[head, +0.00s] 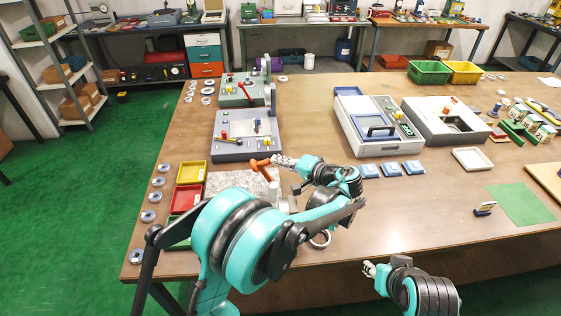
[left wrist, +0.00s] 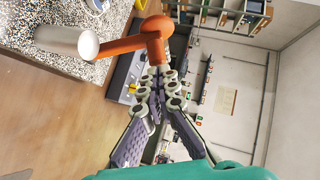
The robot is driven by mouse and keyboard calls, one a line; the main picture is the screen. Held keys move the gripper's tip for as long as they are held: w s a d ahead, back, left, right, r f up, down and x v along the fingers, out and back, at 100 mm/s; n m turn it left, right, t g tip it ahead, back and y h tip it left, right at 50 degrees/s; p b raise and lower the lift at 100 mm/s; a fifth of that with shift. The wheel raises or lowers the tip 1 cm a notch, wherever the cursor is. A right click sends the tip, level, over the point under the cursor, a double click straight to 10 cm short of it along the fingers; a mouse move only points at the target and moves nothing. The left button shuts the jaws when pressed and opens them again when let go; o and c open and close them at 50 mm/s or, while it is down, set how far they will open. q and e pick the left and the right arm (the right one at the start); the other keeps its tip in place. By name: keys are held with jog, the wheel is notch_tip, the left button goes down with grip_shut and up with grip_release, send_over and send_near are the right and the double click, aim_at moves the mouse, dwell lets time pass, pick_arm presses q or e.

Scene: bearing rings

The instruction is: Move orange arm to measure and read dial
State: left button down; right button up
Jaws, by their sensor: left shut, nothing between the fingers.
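The orange arm (head: 259,163) sits above the speckled granite plate (head: 222,180) on the near left of the table. In the left wrist view the orange arm (left wrist: 128,46) has a pale cylindrical end cap and a knob-like joint. My left gripper (head: 276,159) is shut and empty, its fingertips right beside the orange arm's end; in the left wrist view the fingertips (left wrist: 160,74) appear at or against it, contact unclear. A dial face cannot be made out; my arm hides part of the plate. My right gripper (head: 369,269) is small, low, in front of the table edge.
Yellow (head: 191,172) and red (head: 186,198) trays stand left of the plate, with several bearing rings along the table edge. A grey fixture (head: 232,148) stands behind it. A white-and-grey instrument (head: 362,128) is right of it. The table's middle front is mostly clear.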

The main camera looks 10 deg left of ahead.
aim_at(255, 163)
pick_arm(q)
jog(key=shift+a+r, duration=0.1)
jog(key=shift+s+a+h+p, duration=0.1)
jog(key=shift+a+h+p, duration=0.15)
jog(key=shift+h+p, duration=0.1)
jog(key=shift+a, duration=0.1)
jog(key=a+n+h+p, duration=0.1)
jog(key=s+a+n+h+p, duration=0.1)
jog(key=a, duration=0.1)
jog(key=a+n+h+p, duration=0.1)
jog(key=a, duration=0.1)
jog(key=shift+s+a+f+h+p, duration=0.2)
jog(key=shift+s+h+p, duration=0.05)
jog(key=shift+h+p, duration=0.1)
jog(key=shift+s+a+f+n+h+b, duration=0.25)
jog(key=shift+a+f+n+h, duration=0.1)
jog(key=shift+a+f+h, duration=0.45)
jog(key=shift+s+a+f+n+h+b, duration=0.25)
jog(key=shift+a+f+h, duration=0.2)
jog(key=shift+a+f, duration=0.55)
jog(key=shift+s+a+f+n+h+b, duration=0.15)
jog(key=shift+a+f+n+h, duration=0.25)
jog(key=shift+a+f+h, duration=0.45)
jog(key=shift+a+r+y, duration=0.1)
jog(key=shift+a+y, duration=0.05)
jog(key=shift+y, duration=0.15)
